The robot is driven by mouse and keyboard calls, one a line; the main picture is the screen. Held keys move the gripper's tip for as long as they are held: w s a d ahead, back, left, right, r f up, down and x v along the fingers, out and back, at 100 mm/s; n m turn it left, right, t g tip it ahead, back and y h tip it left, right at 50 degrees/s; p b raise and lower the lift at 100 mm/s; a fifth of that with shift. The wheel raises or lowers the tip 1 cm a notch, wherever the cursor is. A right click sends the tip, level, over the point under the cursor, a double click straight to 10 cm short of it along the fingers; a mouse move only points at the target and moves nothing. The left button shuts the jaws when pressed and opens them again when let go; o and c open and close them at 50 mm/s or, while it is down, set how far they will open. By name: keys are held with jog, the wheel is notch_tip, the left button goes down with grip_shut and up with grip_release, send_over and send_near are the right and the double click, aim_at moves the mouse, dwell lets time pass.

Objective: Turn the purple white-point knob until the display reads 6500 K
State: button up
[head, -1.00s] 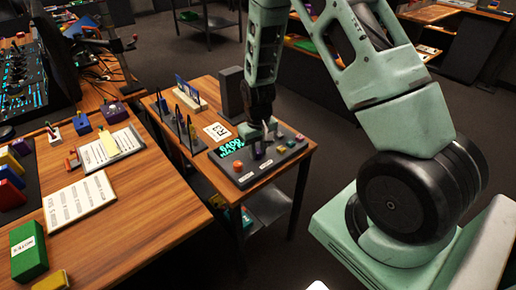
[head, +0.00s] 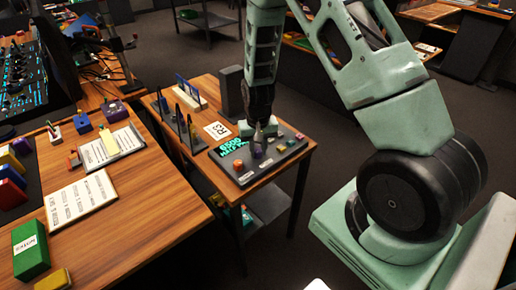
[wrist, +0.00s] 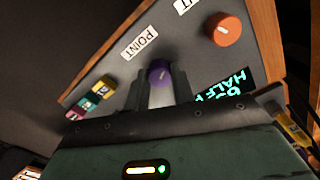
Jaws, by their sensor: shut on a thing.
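My gripper is shut on the knob from above. The display (head: 234,146) glows cyan on the panel and appears to read 6500, with a second line beginning HALF. In the wrist view the display (wrist: 236,84) is partly cut off by my gripper. A label reading POINT (wrist: 139,42) is beside the knob.
An orange knob (wrist: 222,29) is on the panel, with small yellow, pink and green buttons (wrist: 92,100) on the opposite side. A dark upright box (head: 231,93) and a rack (head: 182,118) stand on the small wooden table. A cluttered desk (head: 120,225) is at left.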

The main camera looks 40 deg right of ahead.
aim_at(258, 151)
jog(key=shift+w, duration=0.1)
jog(key=o, duration=1)
jog(key=shift+r, duration=0.15)
notch_tip(258, 151, up, 17)
jog(key=shift+r, duration=0.1)
